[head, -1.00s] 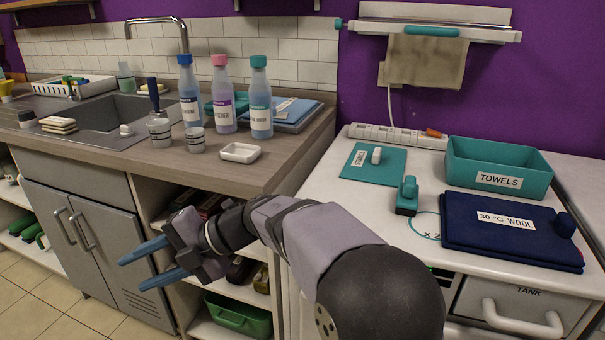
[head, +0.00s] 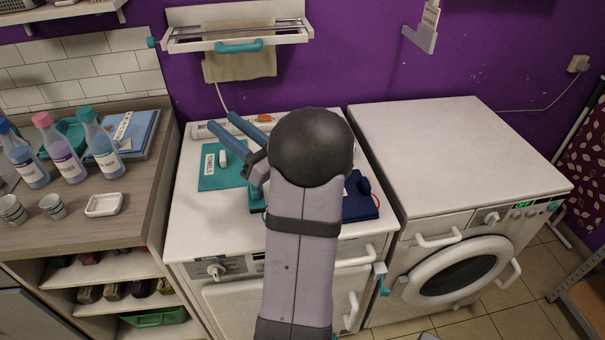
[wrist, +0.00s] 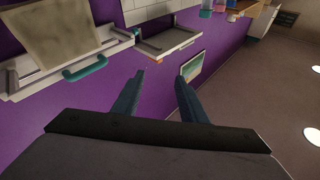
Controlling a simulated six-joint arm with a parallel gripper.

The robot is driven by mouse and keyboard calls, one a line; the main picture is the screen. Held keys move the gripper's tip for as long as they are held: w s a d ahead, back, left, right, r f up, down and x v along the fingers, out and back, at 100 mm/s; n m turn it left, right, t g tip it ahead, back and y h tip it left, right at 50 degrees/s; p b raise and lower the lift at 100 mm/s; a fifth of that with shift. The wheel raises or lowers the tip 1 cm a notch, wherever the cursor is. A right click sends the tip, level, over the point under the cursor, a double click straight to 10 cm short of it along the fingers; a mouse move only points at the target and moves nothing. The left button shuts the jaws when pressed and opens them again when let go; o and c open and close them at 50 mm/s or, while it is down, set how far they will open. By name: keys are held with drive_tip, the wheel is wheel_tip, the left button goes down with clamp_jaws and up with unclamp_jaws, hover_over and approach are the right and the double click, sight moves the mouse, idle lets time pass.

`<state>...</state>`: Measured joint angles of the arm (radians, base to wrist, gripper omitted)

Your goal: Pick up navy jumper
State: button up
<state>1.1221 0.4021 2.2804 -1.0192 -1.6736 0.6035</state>
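A flat navy item (head: 360,208), which looks like the jumper, lies on the white worktop above the left-hand machine. It has a small navy knob-like piece (head: 365,185) at its right. My arm covers its left part, and its label is hidden in the head view. My gripper (head: 219,121) is open and empty, with its blue fingers spread. It is above the back left of the worktop, to the left of the navy item. In the wrist view my open gripper (wrist: 160,77) has nothing between the fingers, and the navy item does not show.
A teal flat piece (head: 212,180) with a white label and knob lies left of my arm. A wall rack (head: 290,32) with a cloth hangs behind. Bottles (head: 100,147) stand on the left counter. The right machine's white top (head: 440,145) is clear.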

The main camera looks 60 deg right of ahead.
drive_tip(key=s+d+r+m+g+h+p, duration=0.2)
drive_tip(key=s+d+m+h+p, duration=0.2)
drive_tip(key=s+d+m+h, duration=0.5)
drive_tip(key=g+h, duration=0.3)
drive_tip(key=g, duration=0.2)
hover_over(369, 189)
drive_tip(key=w+a, duration=0.3)
drive_tip(key=w, duration=0.1)
wheel_tip(369, 189, down, 12)
drive_tip(key=s+f, duration=0.2)
drive_tip(key=f, duration=0.1)
drive_tip(key=s+f+n+g, duration=0.1)
drive_tip(key=s+f, duration=0.2)
drive_tip(key=f, duration=0.1)
drive_tip(key=s+f+n+g, duration=0.1)
drive_tip(key=s+f, duration=0.1)
drive_tip(key=f, duration=0.1)
drive_tip(key=shift+s+a+f, duration=0.15)
drive_tip(key=shift+s+a, duration=0.05)
drive_tip(key=shift+a, duration=0.05)
drive_tip(key=shift+w+d+p, duration=0.25)
drive_tip(key=shift+w+p, duration=0.05)
drive_tip(key=shift+p, duration=0.2)
drive_tip(key=shift+w+d, duration=0.5)
drive_tip(key=shift+d, duration=0.05)
drive_tip(key=shift+w+d+p, duration=0.2)
drive_tip(key=shift+w+p, duration=0.05)
drive_tip(key=shift+p, duration=0.25)
drive_tip(key=shift+p+x, duration=0.95)
drive_tip(key=shift+x, duration=1.3)
